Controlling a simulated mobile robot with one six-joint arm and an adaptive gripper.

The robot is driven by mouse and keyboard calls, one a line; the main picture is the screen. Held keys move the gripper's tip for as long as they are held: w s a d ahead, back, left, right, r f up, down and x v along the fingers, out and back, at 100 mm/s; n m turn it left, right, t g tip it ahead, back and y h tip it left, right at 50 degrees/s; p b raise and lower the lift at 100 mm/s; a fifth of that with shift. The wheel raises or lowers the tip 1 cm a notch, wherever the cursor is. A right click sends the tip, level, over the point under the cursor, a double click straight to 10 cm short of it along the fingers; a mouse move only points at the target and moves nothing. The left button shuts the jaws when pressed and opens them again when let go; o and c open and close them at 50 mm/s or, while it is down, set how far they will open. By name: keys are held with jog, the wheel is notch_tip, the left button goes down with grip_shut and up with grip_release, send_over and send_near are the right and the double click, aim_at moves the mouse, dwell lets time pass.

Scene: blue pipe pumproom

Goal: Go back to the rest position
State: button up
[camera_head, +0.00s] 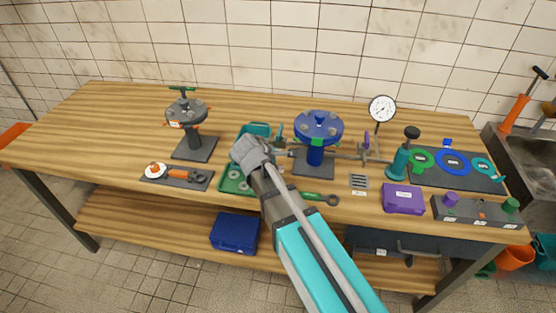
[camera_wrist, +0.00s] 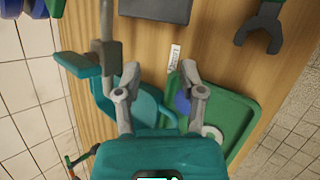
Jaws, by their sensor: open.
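In the wrist view my gripper (camera_wrist: 157,90) is open, its two grey fingers spread apart with nothing held between them. The fingers are over a teal dish-like object (camera_wrist: 148,104) and the edge of a green tray (camera_wrist: 240,108). A small blue piece (camera_wrist: 183,103) shows beside the right finger, and a pale ring (camera_wrist: 212,132) lies in the tray. In the head view my arm reaches over the workbench (camera_head: 120,130), and its wrist hides part of the green tray (camera_head: 232,184). The fingers cannot be made out clearly there.
A blue flanged stand (camera_head: 318,128) is close right of my wrist, with a dial gauge (camera_head: 382,108) farther right. A dark flanged stand (camera_head: 190,125) is to the left. A green-handled wrench (camera_head: 318,197) and purple box (camera_head: 403,198) are near the front edge. The far-left bench top is clear.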

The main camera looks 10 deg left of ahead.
dwell(0.3)
jog(key=s+d+f+m+g, duration=0.1)
jog(key=d+m, duration=0.1)
jog(key=d, duration=0.2)
jog(key=s+d+f+m+g, duration=0.1)
jog(key=s+d+m, duration=0.1)
jog(key=d, duration=0.3)
jog(key=s+d+f+m+g+y, duration=0.1)
jog(key=d+m+g, duration=0.1)
jog(key=d+m, duration=0.2)
jog(key=shift+s+d+f, duration=0.25)
jog(key=shift+d+f, duration=0.05)
jog(key=shift+d, duration=0.15)
jog(key=s+d+m+g+y, duration=0.1)
jog(key=s+d+m, duration=0.1)
jog(key=d+m, duration=0.1)
jog(key=s+d+f+m+g+y, duration=0.1)
jog(key=s+d+m, duration=0.2)
jog(key=s+d+m+g+y, duration=0.1)
jog(key=s+d+m, duration=0.2)
jog(key=d, duration=0.1)
jog(key=shift+f, duration=0.35)
jog(key=shift+s+d+m+y, duration=0.2)
jog(key=shift+s+m+y, duration=0.1)
jog(key=shift+m+y, duration=0.15)
